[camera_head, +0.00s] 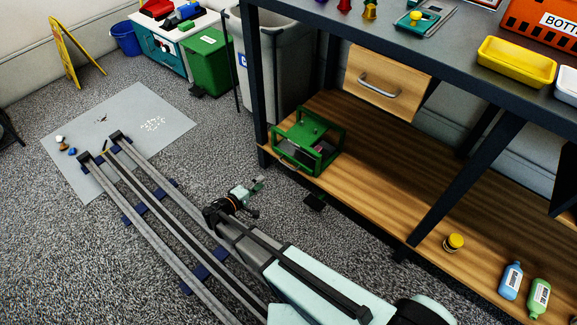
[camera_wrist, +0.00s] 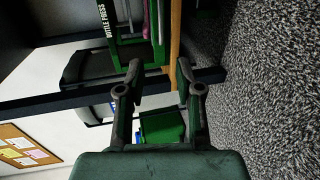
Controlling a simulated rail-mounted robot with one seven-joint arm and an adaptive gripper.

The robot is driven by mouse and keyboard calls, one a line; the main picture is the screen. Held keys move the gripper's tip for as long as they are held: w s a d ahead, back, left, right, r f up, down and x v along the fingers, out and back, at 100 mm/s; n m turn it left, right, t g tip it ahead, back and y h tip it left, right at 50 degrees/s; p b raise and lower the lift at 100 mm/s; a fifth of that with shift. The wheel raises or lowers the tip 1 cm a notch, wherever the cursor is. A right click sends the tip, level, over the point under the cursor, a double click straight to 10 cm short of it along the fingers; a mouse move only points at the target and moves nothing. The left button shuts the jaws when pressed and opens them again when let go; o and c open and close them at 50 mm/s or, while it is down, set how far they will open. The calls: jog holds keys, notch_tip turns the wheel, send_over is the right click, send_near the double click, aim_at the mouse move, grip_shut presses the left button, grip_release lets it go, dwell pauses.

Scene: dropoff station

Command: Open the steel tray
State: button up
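My gripper (camera_head: 258,190) hangs over the carpet in front of the lower shelf, short of the green bottle press (camera_head: 307,135). The press is an open green frame on the wooden shelf, with a small handle low on its front and a dark inside. I cannot clearly make out a steel tray in it. In the wrist view, which is turned on its side, my gripper (camera_wrist: 158,80) has its two fingers spread with nothing between them. The green frame marked "BOTTLE PRESS" (camera_wrist: 107,22) shows beyond the fingers, partly cut off at the top.
The shelf (camera_head: 375,185) has dark table legs at its front edge. A wooden drawer (camera_head: 388,80) with a metal handle hangs above it. Carpet before the press is mostly clear.

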jog(key=b+x, duration=0.3)
jog(key=x, duration=1.3)
jog(key=shift+d+b, duration=0.2)
jog(key=shift+b, duration=0.2)
grip_shut()
